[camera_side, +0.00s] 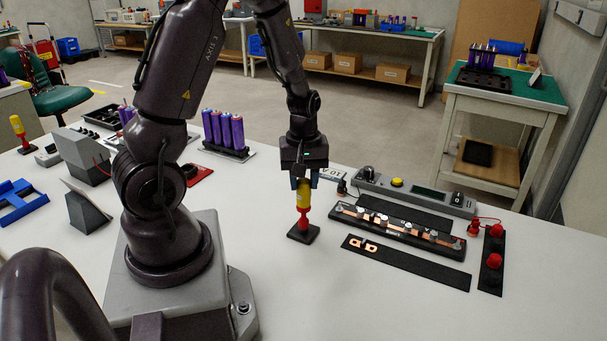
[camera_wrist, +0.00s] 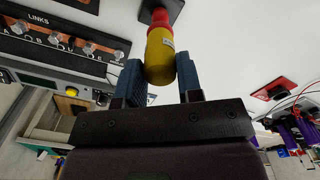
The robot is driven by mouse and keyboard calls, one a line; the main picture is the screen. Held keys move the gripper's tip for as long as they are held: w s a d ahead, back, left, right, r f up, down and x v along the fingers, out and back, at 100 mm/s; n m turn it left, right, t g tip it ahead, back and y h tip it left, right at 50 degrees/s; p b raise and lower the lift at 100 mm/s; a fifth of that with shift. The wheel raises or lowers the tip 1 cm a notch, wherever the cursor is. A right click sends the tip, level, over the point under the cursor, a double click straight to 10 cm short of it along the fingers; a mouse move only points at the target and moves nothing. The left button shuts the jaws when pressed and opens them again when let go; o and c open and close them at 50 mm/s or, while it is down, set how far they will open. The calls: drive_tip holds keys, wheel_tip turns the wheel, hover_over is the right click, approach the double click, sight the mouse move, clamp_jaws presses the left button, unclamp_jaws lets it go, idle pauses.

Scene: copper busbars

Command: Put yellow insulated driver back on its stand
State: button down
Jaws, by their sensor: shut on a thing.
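The yellow insulated driver (camera_side: 304,194) is upright below my gripper (camera_side: 302,182), its yellow handle up and its red lower part down. In the wrist view the driver (camera_wrist: 160,55) sits between the two blue finger pads of my gripper (camera_wrist: 158,82), which is shut on the yellow handle. The stand is a small black square base (camera_side: 303,233) on the white table directly under the driver. It also shows in the wrist view (camera_wrist: 172,8). The red end meets the stand in the picture; whether it is fully seated I cannot tell.
Right of the stand lie a black strip with copper links (camera_side: 362,245), a busbar block (camera_side: 395,232) and a grey meter unit (camera_side: 420,192). Purple cells (camera_side: 223,130) stand behind to the left. Another yellow and red tool (camera_side: 18,128) stands far left. White table in front is clear.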

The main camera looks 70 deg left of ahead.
drive_tip(key=shift+f, duration=0.5)
idle(0.3)
drive_tip(key=c, duration=0.7)
unclamp_jaws()
drive_tip(key=shift+r, duration=3.05)
